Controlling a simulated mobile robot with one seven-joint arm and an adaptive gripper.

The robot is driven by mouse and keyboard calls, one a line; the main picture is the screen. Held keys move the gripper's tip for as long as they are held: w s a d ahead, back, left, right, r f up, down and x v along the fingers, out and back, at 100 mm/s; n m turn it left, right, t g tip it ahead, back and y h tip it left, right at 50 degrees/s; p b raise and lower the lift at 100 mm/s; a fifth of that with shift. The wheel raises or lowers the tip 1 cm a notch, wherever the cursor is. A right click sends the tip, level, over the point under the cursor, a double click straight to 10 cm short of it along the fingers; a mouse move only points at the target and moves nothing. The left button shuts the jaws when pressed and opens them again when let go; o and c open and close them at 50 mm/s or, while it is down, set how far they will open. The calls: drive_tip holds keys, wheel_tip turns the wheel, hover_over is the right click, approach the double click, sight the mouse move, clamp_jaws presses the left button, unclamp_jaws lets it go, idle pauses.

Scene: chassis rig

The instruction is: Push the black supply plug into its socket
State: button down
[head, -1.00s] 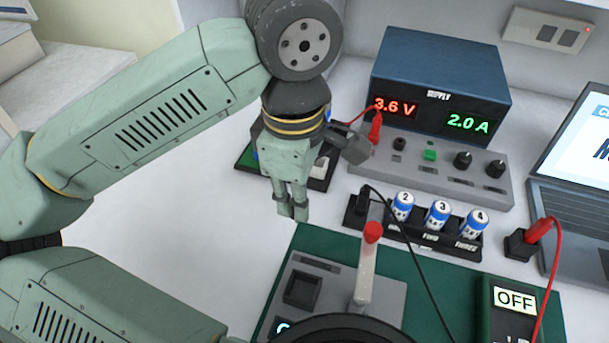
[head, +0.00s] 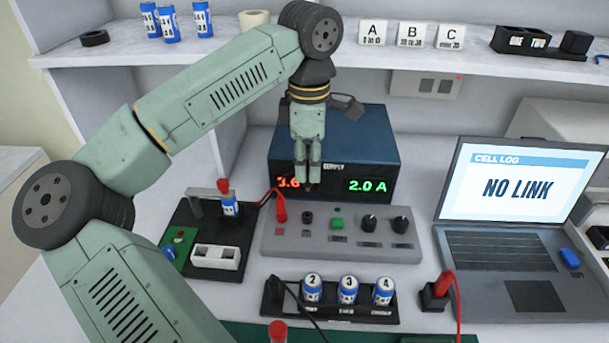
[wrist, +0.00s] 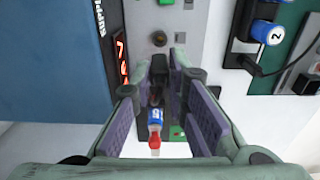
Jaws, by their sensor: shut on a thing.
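My gripper (head: 308,180) hangs fingers down over the front of the blue supply (head: 345,150), above its grey panel (head: 290,243). A small dark piece shows between the fingertips; it looks like the black supply plug (head: 308,187), upright and clear of the panel. In the wrist view the purple-padded fingers (wrist: 160,85) flank this dark piece, whose detail is too small to tell. A round dark socket (head: 307,217) lies below the gripper on the panel; a round socket also shows beyond the fingers in the wrist view (wrist: 160,38). A red plug (head: 281,210) stands to its left.
Knobs (head: 369,222) stand right of the socket. A cell holder (head: 190,222) with a blue cell (head: 230,208) is at left. A rack of numbered cells (head: 348,312) lies in front, with another black plug (head: 274,287) at its left. A laptop (head: 515,220) stands right; a shelf (head: 310,50) is behind.

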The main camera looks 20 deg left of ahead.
sight(308, 191)
idle(0.4)
drive_tip(key=shift+f+b, duration=2.4)
drive_tip(key=shift+f, duration=0.55)
drive_tip(key=shift+f+b, duration=1.3)
drive_tip(key=c, duration=1.5)
unclamp_jaws()
drive_tip(key=shift+r, duration=0.1)
wheel_tip(308, 191, up, 12)
drive_tip(key=shift+f, duration=0.1)
